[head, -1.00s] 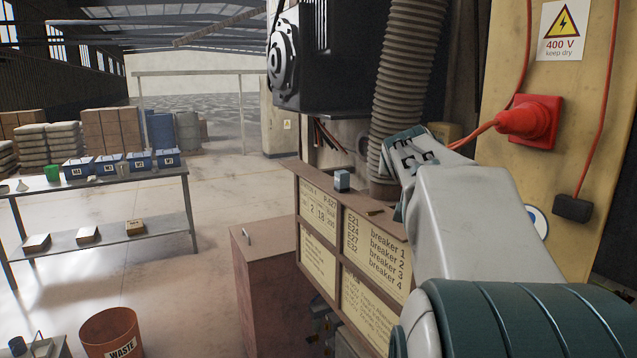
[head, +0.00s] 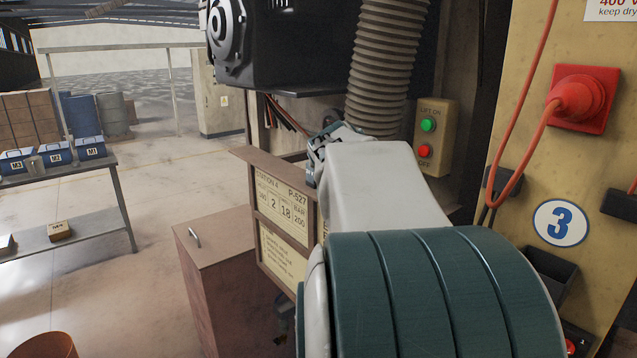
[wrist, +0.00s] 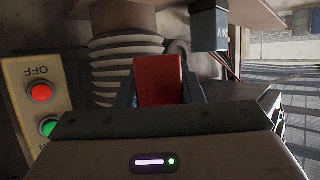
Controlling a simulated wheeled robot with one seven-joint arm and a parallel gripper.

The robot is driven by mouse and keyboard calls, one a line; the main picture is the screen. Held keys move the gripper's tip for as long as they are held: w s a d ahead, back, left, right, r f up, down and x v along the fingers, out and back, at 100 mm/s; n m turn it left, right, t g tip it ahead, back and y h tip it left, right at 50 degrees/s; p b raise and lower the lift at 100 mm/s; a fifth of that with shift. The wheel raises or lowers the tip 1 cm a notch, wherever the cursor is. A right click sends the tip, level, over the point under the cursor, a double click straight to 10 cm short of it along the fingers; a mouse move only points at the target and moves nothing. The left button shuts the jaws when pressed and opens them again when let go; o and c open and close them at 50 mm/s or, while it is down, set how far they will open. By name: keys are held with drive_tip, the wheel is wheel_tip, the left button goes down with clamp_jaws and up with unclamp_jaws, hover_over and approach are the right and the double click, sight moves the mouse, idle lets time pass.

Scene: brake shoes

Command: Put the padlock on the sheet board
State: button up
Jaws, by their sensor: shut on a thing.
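My gripper (head: 325,148) is above the top ledge of the sheet board (head: 240,166), at the right part of what shows of it. In the wrist view my gripper (wrist: 163,92) is shut on a red block-shaped thing (wrist: 160,78), which looks like the padlock's body. No shackle shows, and in the head view my arm hides the held thing. The sheet board is a brown frame with printed yellowish sheets; my arm covers its right part. In the wrist view, which is upside down, a small blue-grey marked block (wrist: 209,38) is at the ledge, apart from the red thing.
A ribbed hose (head: 385,65) comes down close behind my gripper. A switch box (head: 436,135) with green and red buttons is to its right. A brown cabinet (head: 222,270) stands below left of the board. A red plug (head: 585,98) is on the right panel.

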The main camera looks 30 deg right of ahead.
drive_tip(key=shift+w+f+b, duration=0.1)
drive_tip(key=shift+f+b, duration=0.8)
drive_tip(key=shift+f, duration=1.85)
drive_tip(key=shift+f, duration=0.15)
drive_tip(key=o, duration=1)
drive_tip(key=shift+r, duration=0.3)
drive_tip(key=b+v, duration=0.1)
drive_tip(key=v, duration=1.1)
drive_tip(key=shift+f, duration=0.1)
